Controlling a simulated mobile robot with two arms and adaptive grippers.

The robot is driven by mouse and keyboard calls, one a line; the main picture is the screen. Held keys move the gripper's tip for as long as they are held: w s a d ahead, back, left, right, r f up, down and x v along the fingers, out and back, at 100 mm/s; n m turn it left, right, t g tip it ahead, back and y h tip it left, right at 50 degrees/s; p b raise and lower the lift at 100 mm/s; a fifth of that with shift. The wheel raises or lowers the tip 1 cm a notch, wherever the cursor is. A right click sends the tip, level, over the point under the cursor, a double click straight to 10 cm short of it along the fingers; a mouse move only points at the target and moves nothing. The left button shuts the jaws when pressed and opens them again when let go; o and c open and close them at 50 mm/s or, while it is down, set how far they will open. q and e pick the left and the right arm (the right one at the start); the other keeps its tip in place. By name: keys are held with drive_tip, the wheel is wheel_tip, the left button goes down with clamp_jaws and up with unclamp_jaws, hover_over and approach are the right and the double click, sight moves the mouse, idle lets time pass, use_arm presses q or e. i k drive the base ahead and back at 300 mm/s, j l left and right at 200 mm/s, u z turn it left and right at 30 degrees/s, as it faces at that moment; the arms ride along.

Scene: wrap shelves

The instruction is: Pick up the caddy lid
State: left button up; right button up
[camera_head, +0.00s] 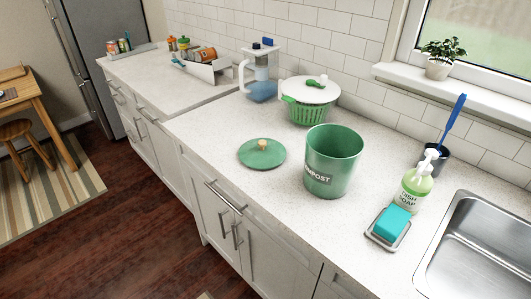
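The caddy lid (262,153) is a flat green disc with a small tan knob on top. It lies on the pale counter (205,158) near the front edge. The open green compost caddy (334,160), labelled "COMPOST", stands upright to its right, apart from it. Neither of my grippers shows in this view.
A green salad spinner (308,98) with a white lid stands behind the caddy, and a water pitcher (262,75) is further left. Dish soap (418,183), a teal sponge (393,222) in a holder and the sink (482,255) are at the right. The counter left of the lid is clear.

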sight(259, 154)
drive_tip(key=i+j+z, duration=0.35)
drive_tip(key=j+z, duration=0.15)
drive_tip(key=i+j+z, duration=0.25)
drive_tip(key=j, duration=0.2)
drive_tip(key=k, duration=0.1)
